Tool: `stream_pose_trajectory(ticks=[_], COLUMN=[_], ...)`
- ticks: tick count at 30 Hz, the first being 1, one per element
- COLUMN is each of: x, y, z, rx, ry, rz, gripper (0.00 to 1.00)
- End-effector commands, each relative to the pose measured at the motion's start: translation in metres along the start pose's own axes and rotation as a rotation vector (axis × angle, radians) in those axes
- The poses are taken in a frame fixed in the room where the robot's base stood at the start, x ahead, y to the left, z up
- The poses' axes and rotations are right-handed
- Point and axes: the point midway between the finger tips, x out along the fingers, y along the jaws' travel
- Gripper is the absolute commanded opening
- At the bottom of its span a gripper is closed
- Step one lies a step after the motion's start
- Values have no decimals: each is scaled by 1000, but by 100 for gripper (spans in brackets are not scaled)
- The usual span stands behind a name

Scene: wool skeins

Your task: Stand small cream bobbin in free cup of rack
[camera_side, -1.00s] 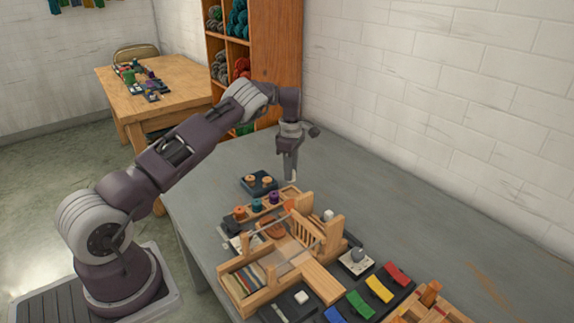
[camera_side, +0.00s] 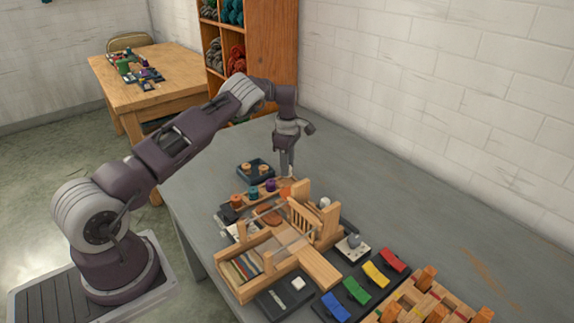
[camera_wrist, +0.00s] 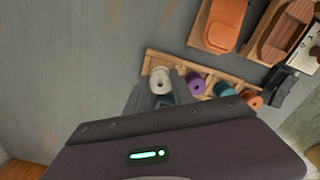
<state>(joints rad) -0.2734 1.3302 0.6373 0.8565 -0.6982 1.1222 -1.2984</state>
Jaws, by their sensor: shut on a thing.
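The small cream bobbin (camera_wrist: 160,80) is between the fingers of my gripper (camera_wrist: 165,92) in the wrist view, over the end of the wooden rack (camera_wrist: 148,63). My gripper (camera_side: 288,178) is shut on it and points down at the rack's right end in the side view. The bobbin looks upright; whether its base touches the cup I cannot tell. The rack also holds a purple bobbin (camera_wrist: 195,84), a teal bobbin (camera_wrist: 224,90) and an orange bobbin (camera_wrist: 252,99) in a row. The cup under the cream bobbin is hidden.
A dark tray (camera_side: 244,177) with orange-tan bobbins stands behind the rack. A wooden loom (camera_side: 312,262) stands in front of it. An orange shuttle-like piece (camera_wrist: 224,22) lies close to the rack. The grey table right of my gripper is clear.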

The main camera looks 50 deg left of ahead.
Motion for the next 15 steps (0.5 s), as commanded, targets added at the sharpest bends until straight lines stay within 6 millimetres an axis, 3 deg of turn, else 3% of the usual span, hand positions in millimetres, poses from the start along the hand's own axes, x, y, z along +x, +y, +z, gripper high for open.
stream_pose_trajectory(ticks=[15], x=[5], y=[0], z=[0], rx=[0], ry=[1], rz=[-1], gripper=[0])
